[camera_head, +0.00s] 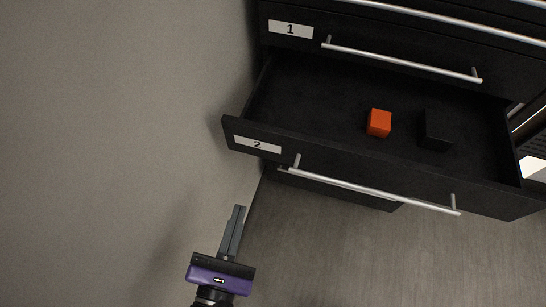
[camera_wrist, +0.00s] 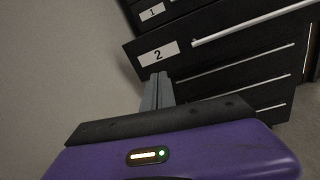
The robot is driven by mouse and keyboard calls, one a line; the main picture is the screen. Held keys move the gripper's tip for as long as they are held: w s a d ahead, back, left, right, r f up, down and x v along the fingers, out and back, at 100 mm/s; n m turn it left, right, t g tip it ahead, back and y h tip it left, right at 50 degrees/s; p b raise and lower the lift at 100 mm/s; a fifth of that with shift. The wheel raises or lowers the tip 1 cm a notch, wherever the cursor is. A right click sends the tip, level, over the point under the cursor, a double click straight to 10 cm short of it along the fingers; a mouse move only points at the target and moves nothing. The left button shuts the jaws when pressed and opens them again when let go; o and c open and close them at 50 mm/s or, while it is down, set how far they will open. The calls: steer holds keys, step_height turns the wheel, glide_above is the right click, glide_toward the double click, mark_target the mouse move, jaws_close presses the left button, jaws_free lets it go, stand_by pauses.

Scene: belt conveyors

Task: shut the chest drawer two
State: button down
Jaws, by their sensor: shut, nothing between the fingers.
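Chest drawer two (camera_head: 330,167) is pulled out. Its black front carries a white label "2" and a silver bar handle (camera_head: 375,191). An orange cube (camera_head: 379,122) and a black cube (camera_head: 436,131) lie inside it. My gripper (camera_head: 239,207) is shut and empty, in front of and below the left end of the drawer front, apart from the handle. In the wrist view, my gripper (camera_wrist: 158,76) points toward the drawer front (camera_wrist: 215,46), just below its "2" label; whether the tips touch it I cannot tell.
Drawer one (camera_head: 390,48), above, is less far out than drawer two. A grey wall (camera_head: 120,120) stands close on the left. The floor (camera_head: 350,255) in front of the chest is clear. Lower drawers (camera_wrist: 240,70) show in the wrist view.

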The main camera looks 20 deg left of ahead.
mark_target(297, 88)
steer(key=shift+n+h, duration=0.5)
steer(key=shift+h, duration=0.3)
steer(key=w, duration=0.4)
steer(key=w+d+p, duration=0.1)
steer(key=w, duration=0.4)
steer(key=w+d, duration=0.1)
steer(key=w, duration=0.4)
steer(key=shift+w+r, duration=0.1)
steer(key=shift+r, duration=0.1)
steer(key=shift+w, duration=0.1)
steer(key=shift+w, duration=0.3)
steer(key=w+b, duration=0.3)
steer(key=w, duration=2.2)
steer(key=shift+f+b, duration=0.1)
steer(key=shift+b, duration=0.3)
steer(key=shift+w, duration=0.65)
steer(key=shift+w+d+r, duration=0.1)
steer(key=shift+r, duration=0.2)
steer(key=shift+d, duration=0.1)
